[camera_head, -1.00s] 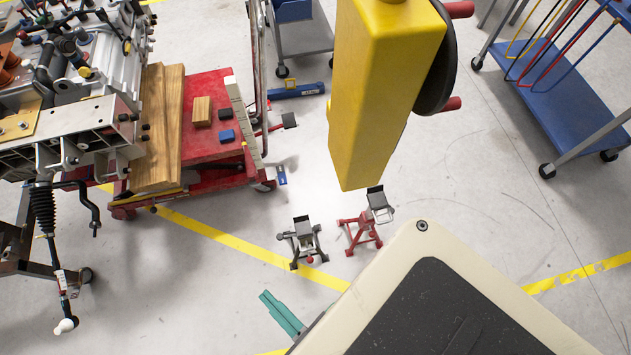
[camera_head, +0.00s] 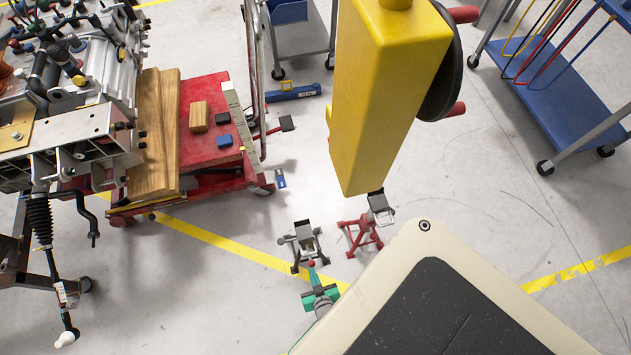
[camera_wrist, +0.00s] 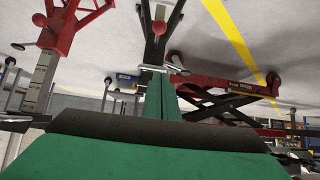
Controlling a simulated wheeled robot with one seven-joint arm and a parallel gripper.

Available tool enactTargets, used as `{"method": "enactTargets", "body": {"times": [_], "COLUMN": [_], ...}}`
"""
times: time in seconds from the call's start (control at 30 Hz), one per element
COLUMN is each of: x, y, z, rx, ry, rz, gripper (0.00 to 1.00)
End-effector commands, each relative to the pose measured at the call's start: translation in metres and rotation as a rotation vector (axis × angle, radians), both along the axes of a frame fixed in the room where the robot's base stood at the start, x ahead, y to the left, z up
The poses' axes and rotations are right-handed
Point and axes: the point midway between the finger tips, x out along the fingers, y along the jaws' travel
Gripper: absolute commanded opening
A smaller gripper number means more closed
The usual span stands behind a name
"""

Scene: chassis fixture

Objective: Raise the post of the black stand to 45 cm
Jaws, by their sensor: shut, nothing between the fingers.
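The black stand (camera_head: 304,240) is on the floor right of the red lift cart, with a dark saddle on top. Its legs also show at the top of the wrist view (camera_wrist: 150,45). A red ball knob (camera_head: 311,264) is at its near side; it also shows in the wrist view (camera_wrist: 159,27). My green gripper (camera_head: 317,284) is shut and empty, just on the near side of the stand by the knob. In the wrist view the fingers (camera_wrist: 161,88) point toward the stand. I cannot tell whether they touch it. Any height marks on its post are not readable.
A red stand (camera_head: 362,236) is close on the right; its marked post (camera_wrist: 40,80) shows in the wrist view. The red lift cart (camera_head: 205,148) with wooden blocks is at left. A blue trolley (camera_head: 575,100) is at far right. Floor with a yellow line lies between.

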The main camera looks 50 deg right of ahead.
Motion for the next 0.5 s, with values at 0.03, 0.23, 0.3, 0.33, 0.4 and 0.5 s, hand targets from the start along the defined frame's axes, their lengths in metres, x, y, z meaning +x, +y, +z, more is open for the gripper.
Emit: {"method": "enactTargets", "body": {"times": [0.03, 0.23, 0.3, 0.33, 0.4, 0.5], "x": [0.001, 0.003, 0.007, 0.009, 0.016, 0.027], "y": [-0.006, -0.014, -0.017, -0.018, -0.022, -0.029], "z": [-0.011, -0.033, -0.037, -0.04, -0.046, -0.058], "rx": [0.008, 0.026, 0.026, 0.027, 0.026, 0.026], "ry": [0.012, 0.037, 0.038, 0.038, 0.037, 0.037], "rz": [-0.018, -0.05, -0.052, -0.051, -0.051, -0.052], "gripper": [0.0, 0.0, 0.0, 0.0, 0.0, 0.0]}}
